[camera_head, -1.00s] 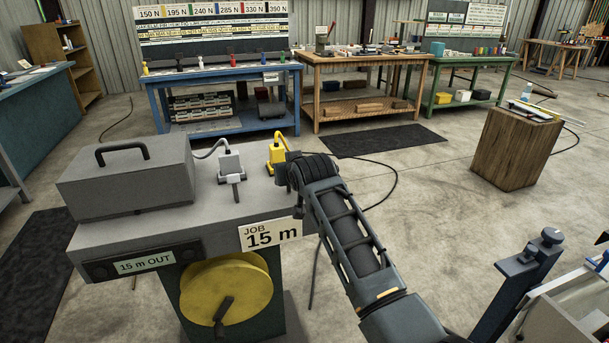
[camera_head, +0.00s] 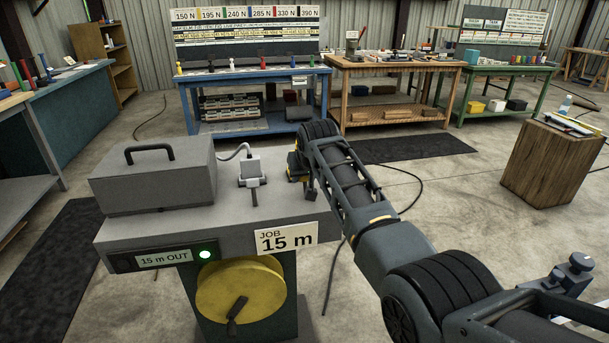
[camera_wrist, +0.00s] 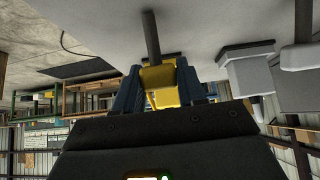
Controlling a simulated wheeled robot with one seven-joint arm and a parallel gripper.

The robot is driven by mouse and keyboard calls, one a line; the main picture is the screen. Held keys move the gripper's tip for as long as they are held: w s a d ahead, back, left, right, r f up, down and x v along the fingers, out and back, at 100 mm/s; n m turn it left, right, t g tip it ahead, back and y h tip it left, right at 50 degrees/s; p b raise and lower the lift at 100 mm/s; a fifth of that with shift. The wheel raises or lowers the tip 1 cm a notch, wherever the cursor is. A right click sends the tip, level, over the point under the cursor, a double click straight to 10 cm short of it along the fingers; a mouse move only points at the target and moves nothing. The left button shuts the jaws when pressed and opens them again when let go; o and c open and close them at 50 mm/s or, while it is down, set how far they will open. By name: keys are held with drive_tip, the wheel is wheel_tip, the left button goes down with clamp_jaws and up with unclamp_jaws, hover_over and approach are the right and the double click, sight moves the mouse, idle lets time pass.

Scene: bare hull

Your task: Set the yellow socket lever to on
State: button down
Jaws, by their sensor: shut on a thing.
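The yellow socket (camera_head: 293,164) stands on the grey machine top, mostly hidden by my arm in the head view. In the wrist view its yellow part (camera_wrist: 160,78) sits between my two dark jaws, with a dark rod (camera_wrist: 151,35) running from it to the top of the picture. My gripper (camera_wrist: 160,90) is shut on the yellow lever. In the head view my gripper (camera_head: 296,167) is at the socket, its fingers largely hidden. The lever's exact setting cannot be told.
A white socket (camera_head: 250,168) with a grey lever stands just left on the machine top (camera_head: 215,215). A grey box with a handle (camera_head: 155,175) is further left. A yellow wheel (camera_head: 240,290) is below.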

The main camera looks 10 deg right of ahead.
drive_tip(key=c, duration=0.7)
unclamp_jaws()
drive_tip(key=shift+v, duration=3.85)
